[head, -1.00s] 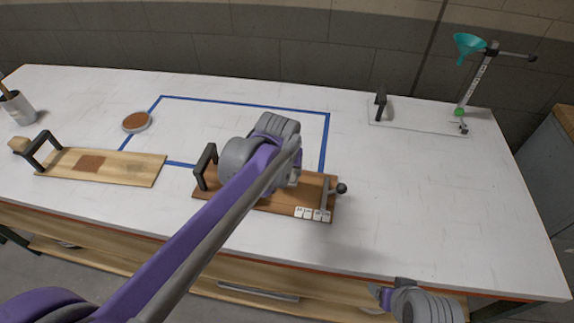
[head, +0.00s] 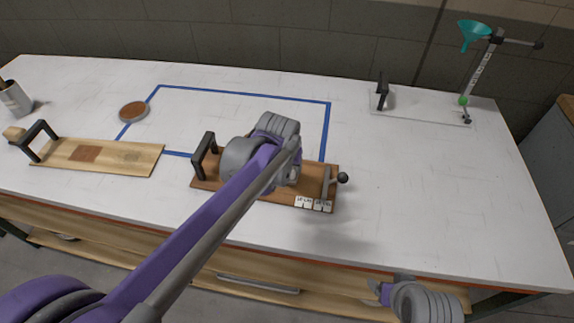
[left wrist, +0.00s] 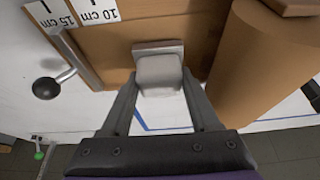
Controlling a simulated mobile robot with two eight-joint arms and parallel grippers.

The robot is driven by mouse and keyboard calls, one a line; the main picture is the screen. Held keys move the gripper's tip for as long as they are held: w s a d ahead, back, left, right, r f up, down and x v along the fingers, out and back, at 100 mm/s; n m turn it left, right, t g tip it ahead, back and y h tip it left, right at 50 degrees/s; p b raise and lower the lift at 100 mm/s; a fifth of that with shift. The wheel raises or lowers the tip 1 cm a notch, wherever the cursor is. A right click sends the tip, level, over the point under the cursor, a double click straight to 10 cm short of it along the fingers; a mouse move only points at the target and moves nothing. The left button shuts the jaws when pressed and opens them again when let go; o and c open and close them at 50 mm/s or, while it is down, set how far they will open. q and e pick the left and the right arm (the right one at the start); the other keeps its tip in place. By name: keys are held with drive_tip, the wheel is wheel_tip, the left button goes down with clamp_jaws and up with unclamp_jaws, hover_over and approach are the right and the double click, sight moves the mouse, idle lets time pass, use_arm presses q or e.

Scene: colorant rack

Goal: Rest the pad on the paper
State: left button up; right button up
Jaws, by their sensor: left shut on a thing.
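My left gripper (left wrist: 160,82) is shut on a small grey pad (left wrist: 159,68) in the left wrist view. The pad sits between the fingertips, in front of a brown paper-like surface (left wrist: 118,44); I cannot tell whether they touch. In the head view my left arm reaches over the brown board (head: 209,182) and hides the pad. The board has a black handle (head: 205,152) on its left, a lever with a black knob (head: 343,178) and white scale labels (head: 313,203). My right gripper (head: 381,291) is at the front edge, its fingers unclear.
A brown cylinder (left wrist: 262,62) stands close to the gripper in the wrist view. Left are a pale board (head: 135,160) and round dish (head: 133,112). A clear plate (head: 425,117) and teal funnel stand (head: 473,34) are back right. The table's right side is clear.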

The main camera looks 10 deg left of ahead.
use_arm(q)
drive_tip(key=shift+f, duration=0.45)
drive_tip(key=o, duration=1.4)
drive_tip(key=shift+r, duration=0.15)
drive_tip(key=v, duration=1)
drive_tip(key=shift+r+p, duration=0.25)
drive_tip(key=shift+p, duration=0.1)
drive_tip(key=shift+s, duration=0.15)
drive_tip(key=s+a+f+p, duration=0.2)
drive_tip(key=s+a+f, duration=0.2)
drive_tip(key=s, duration=0.5)
drive_tip(key=s+a+f+p, duration=0.2)
drive_tip(key=s+a+f, duration=0.2)
drive_tip(key=s, duration=0.6)
drive_tip(key=shift+f+t+p, duration=0.3)
drive_tip(key=shift+f+t, duration=0.1)
